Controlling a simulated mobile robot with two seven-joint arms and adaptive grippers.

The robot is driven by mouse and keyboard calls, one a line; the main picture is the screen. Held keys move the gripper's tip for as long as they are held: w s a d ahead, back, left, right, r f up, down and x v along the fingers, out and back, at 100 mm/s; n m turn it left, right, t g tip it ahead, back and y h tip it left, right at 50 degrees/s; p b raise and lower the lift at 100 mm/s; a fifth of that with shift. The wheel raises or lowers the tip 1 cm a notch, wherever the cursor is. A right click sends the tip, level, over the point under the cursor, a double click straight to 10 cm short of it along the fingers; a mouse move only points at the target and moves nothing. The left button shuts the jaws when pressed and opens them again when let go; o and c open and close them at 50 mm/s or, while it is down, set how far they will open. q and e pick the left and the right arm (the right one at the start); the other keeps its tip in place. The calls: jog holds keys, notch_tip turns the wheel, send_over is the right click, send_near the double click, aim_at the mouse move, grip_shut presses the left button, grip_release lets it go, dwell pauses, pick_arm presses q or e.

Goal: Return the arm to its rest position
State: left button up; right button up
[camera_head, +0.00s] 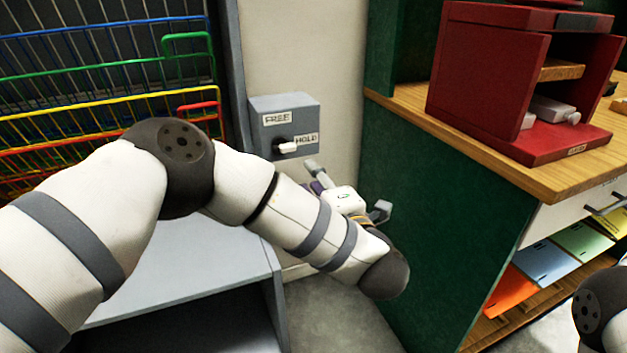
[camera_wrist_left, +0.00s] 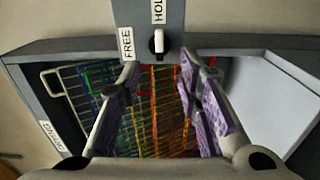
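My left arm (camera_head: 310,225) reaches in from the left across the front of a grey shelf unit. Its gripper (camera_head: 346,189) is at the far end, partly hidden behind my wrist, below and right of a switch box. In the left wrist view the gripper (camera_wrist_left: 160,85) has its purple-padded fingers spread apart with nothing between them. The white switch lever (camera_head: 287,148) sits beside the HOLD label and apart from the fingers; it also shows in the left wrist view (camera_wrist_left: 158,42). Part of my right arm (camera_head: 602,308) shows at the right edge; its gripper is out of view.
The grey switch box (camera_head: 284,107) is on the pale wall. Coloured wire racks (camera_head: 100,110) stand at the left. At the right, a wooden counter (camera_head: 400,98) with a green side holds a red box unit (camera_head: 485,75). Bare floor (camera_head: 335,315) shows between shelf and counter.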

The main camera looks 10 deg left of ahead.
pick_arm(q)
jog(key=shift+s, duration=0.1)
jog(key=s+f+m+g+h+p, duration=0.1)
jog(key=s+f+m+g+h, duration=0.3)
jog(key=s+f+m, duration=0.6)
jog(key=s+f+m+g+h+p, duration=0.1)
jog(key=s+f+m+h, duration=0.6)
jog(key=f, duration=0.6)
jog(key=s+a+f+m+g, duration=0.2)
jog(key=s+f+g, duration=0.1)
jog(key=s, duration=0.4)
jog(key=s+a+f+m+g, duration=0.2)
jog(key=s+f+g, duration=0.1)
jog(key=s, duration=0.5)
jog(key=s+a+r+m+g, duration=0.1)
jog(key=s+a+g, duration=0.2)
jog(key=s, duration=0.6)
jog(key=s+a+r+m+g+y, duration=0.1)
jog(key=s+a+m+g, duration=0.1)
jog(key=s, duration=0.8)
jog(key=shift+s+a+r+g+p, duration=0.15)
jog(key=shift+a+r+g+p, duration=0.25)
jog(key=shift+a+g, duration=0.6)
pick_arm(e)
jog(key=shift+t, duration=0.7)
jog(key=w+r, duration=0.3)
jog(key=shift+w+r, duration=0.2)
jog(key=shift+r, duration=0.05)
